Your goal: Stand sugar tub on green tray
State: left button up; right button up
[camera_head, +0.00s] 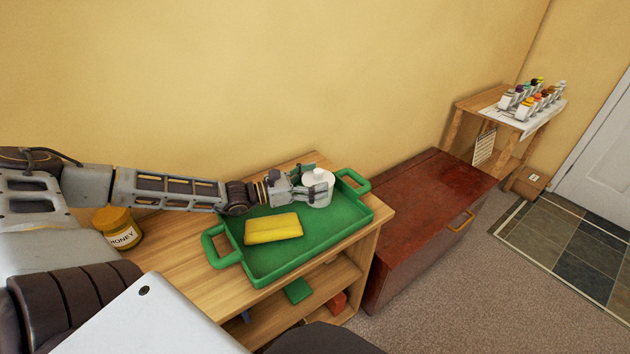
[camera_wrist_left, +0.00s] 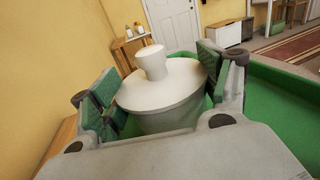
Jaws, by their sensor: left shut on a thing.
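The sugar tub (camera_head: 318,186) is a white round pot with a lid and knob. It is upright over the far right part of the green tray (camera_head: 318,247). My left gripper (camera_head: 312,190) reaches in from the left and is shut on the tub. In the left wrist view the tub's lid (camera_wrist_left: 162,84) sits between the green-padded fingers, with the tray's green surface around and below. I cannot tell whether the tub's base touches the tray. My right gripper is not in view.
A yellow sponge-like block (camera_head: 273,228) lies on the tray's left part. The tray rests on a wooden shelf unit (camera_head: 165,262). A yellow-lidded honey jar (camera_head: 118,228) stands at its left. A reddish-brown chest (camera_head: 425,217) stands to the right. A wall is close behind.

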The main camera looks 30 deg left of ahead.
pick_arm(q)
jog(key=o, duration=1.2)
jog(key=shift+o, duration=0.2)
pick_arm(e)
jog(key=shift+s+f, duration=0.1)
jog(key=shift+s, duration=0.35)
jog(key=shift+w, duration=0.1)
